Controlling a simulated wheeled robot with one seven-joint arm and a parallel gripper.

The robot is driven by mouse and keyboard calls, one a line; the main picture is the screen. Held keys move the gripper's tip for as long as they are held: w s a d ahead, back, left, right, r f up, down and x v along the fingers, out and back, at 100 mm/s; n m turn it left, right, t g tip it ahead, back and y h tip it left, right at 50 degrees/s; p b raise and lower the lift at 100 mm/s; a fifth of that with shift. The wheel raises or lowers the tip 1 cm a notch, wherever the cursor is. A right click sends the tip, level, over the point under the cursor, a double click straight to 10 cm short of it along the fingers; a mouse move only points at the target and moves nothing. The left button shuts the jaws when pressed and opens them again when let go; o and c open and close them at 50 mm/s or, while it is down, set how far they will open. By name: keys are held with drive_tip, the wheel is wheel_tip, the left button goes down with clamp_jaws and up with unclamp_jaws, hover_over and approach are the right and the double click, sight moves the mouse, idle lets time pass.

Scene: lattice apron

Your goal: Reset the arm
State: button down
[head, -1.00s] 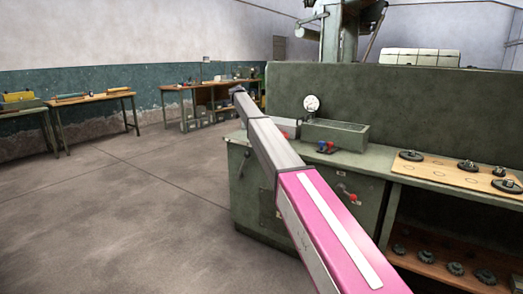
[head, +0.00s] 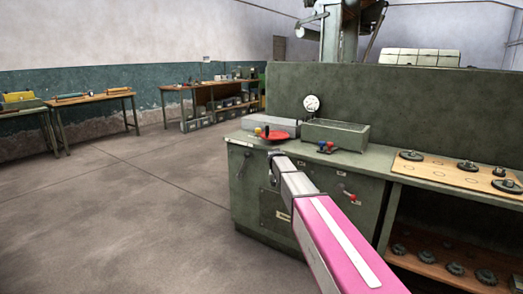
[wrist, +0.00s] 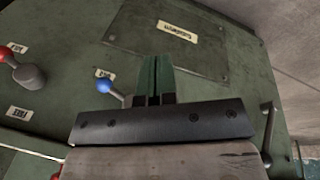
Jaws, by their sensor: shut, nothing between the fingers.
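My arm (head: 325,235), with a pink link and grey links beyond it, reaches forward from the lower right in the head view. My gripper (head: 274,155) is at its far end, small and dark, in front of the green cabinet. In the wrist view my gripper (wrist: 156,60) shows two dark green fingers side by side, shut with nothing between them. They stand before the green cabinet front (wrist: 80,30), close to a blue-knobbed lever (wrist: 105,75); I cannot tell whether they touch anything.
A red-knobbed lever (wrist: 12,55) is left in the wrist view. A board with dark round parts (head: 455,173) lies right. Open floor (head: 130,220) is left.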

drive_tip(key=s+d+f+y, duration=0.1)
drive_tip(key=s+d+f, duration=0.2)
drive_tip(key=s, duration=0.9)
drive_tip(key=s+d+f, duration=0.3)
drive_tip(key=s+f, duration=0.2)
drive_tip(key=s, duration=0.6)
drive_tip(key=s+d+f+n+g+y, duration=0.1)
drive_tip(key=s+f, duration=0.3)
drive_tip(key=s, duration=0.8)
drive_tip(key=shift+s+d+y, duration=0.3)
drive_tip(key=shift+s+d, duration=0.05)
drive_tip(key=shift+d, duration=0.55)
